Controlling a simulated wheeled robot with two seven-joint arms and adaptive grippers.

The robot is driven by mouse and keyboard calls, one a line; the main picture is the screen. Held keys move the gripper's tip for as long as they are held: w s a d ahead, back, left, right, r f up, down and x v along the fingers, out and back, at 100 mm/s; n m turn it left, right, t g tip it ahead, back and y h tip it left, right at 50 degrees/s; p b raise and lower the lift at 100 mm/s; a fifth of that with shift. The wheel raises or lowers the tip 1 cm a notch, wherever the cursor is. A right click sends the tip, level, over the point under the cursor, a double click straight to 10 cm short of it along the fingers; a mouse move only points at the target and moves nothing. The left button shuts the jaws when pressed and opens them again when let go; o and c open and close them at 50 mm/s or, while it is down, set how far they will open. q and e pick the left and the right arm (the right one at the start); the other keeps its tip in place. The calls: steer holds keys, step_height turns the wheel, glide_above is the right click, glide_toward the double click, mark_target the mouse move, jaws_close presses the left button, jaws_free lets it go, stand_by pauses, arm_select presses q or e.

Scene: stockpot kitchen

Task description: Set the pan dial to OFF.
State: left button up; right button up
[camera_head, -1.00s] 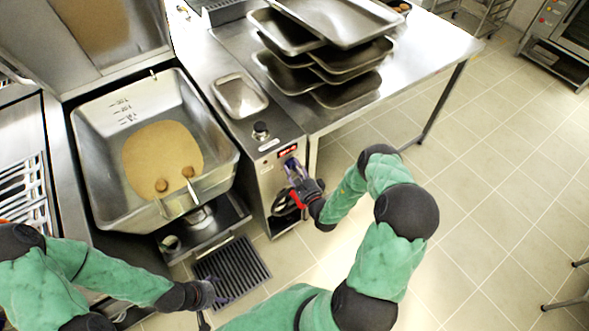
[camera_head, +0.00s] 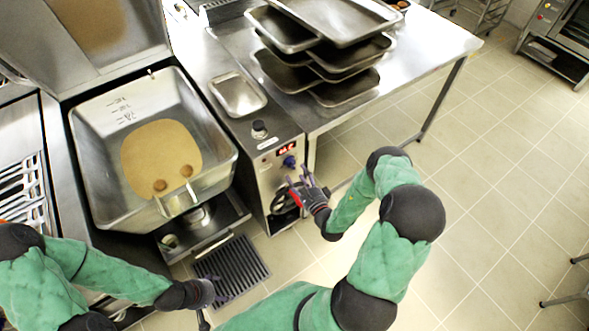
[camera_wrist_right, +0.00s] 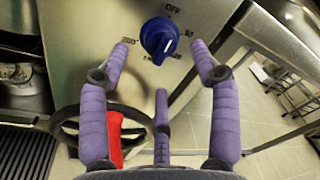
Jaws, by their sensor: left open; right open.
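The blue pan dial (camera_head: 289,161) is on the front panel below a red display. In the right wrist view the dial (camera_wrist_right: 158,40) sits between and beyond my spread purple fingertips. Its printed OFF mark is above it, with numbers around; I cannot tell its exact setting. My right gripper (camera_head: 305,183) is open and empty, in front of and just below the dial, apart from it. My left gripper (camera_head: 215,290) is open at the lower left, near the floor grate, far from the dial.
A black handwheel with a red handle (camera_wrist_right: 115,138) is below the dial. The tilting pan (camera_head: 88,160), holding brown liquid, stands left. A steel table (camera_head: 425,50) with stacked trays (camera_head: 345,90) is right of the panel. The floor in front is open.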

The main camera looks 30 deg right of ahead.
steer(key=s, duration=0.7)
steer(key=shift+s+a, duration=0.15)
steer(key=shift+a, duration=0.05)
steer(key=s+a+f+n+g+y, duration=0.1)
steer(key=s+a+n+g+y, duration=0.15)
steer(key=a+g+y, duration=0.4)
steer(key=s+a+n+g+y, duration=0.1)
steer(key=s+a+n+y, duration=0.15)
steer(key=a, duration=0.65)
steer(key=s+a+f+n+g+y, duration=0.1)
steer(key=s+a+n+g+y, duration=0.15)
steer(key=a+y, duration=0.4)
steer(key=s+a+f+n+g+h, duration=0.1)
steer(key=s+f+n+g+h, duration=0.15)
steer(key=s+n+g, duration=0.35)
steer(key=s+a+f+n+g+h, duration=0.1)
steer(key=s+f+n+g+h, duration=0.2)
steer(key=s+g, duration=0.35)
steer(key=w+d+n+t+h, duration=0.2)
steer(key=w+n+t+h, duration=0.3)
steer(key=w+n, duration=0.1)
steer(key=shift+w, duration=0.65)
